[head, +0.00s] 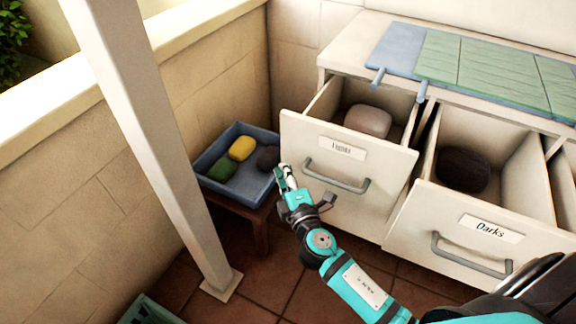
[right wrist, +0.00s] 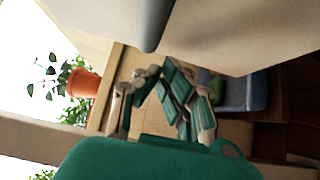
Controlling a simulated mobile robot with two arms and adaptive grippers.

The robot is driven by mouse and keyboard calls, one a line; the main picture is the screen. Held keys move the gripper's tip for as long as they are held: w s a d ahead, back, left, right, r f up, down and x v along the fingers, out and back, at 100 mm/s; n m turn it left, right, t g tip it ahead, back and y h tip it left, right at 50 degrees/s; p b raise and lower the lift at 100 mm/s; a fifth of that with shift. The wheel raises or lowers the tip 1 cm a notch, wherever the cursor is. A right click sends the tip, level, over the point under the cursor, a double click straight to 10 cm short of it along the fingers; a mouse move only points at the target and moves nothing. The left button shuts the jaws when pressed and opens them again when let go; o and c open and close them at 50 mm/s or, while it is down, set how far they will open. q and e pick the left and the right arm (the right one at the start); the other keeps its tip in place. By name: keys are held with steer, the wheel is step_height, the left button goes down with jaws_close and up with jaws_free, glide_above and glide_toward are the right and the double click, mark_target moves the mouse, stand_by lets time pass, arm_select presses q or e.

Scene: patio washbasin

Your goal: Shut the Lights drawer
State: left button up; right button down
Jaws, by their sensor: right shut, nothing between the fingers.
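The Lights drawer (head: 335,172) is open, with its labelled white front pulled out from the cabinet. A pale rounded bundle (head: 368,120) lies in it. Its grey bar handle (head: 337,183) is on the front. My right gripper (head: 284,172) is shut and empty, just in front of the drawer's left edge and left of the handle; I cannot tell if it touches the front. In the right wrist view, the gripper's fingers (right wrist: 168,95) show below a pale surface with a grey bar. My left gripper is not in view.
The Darks drawer (head: 483,222) is also open at right, holding a dark bundle (head: 462,169). A blue tray (head: 213,152) with yellow, green and dark bundles stands on a small wooden stand at left. A white post (head: 160,150) rises left of it. A washboard (head: 480,68) lies on the cabinet top.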

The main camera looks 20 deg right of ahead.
mark_target(301, 162)
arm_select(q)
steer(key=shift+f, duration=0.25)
arm_select(e)
steer(key=shift+w+d, duration=0.55)
steer(key=shift+d, duration=0.05)
steer(key=shift+d, duration=0.1)
steer(key=w+d, duration=0.1)
steer(key=d, duration=0.1)
steer(key=w+d, duration=0.2)
steer(key=shift+w+r, duration=0.1)
steer(key=shift+w, duration=0.2)
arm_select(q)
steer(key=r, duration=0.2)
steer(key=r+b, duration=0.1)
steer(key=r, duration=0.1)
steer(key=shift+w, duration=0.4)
arm_select(e)
steer(key=w+d, duration=0.5)
steer(key=d, duration=0.1)
steer(key=shift+w+d, duration=0.25)
steer(key=shift+d, duration=0.05)
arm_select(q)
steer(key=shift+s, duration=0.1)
arm_select(e)
steer(key=shift+a, duration=0.1)
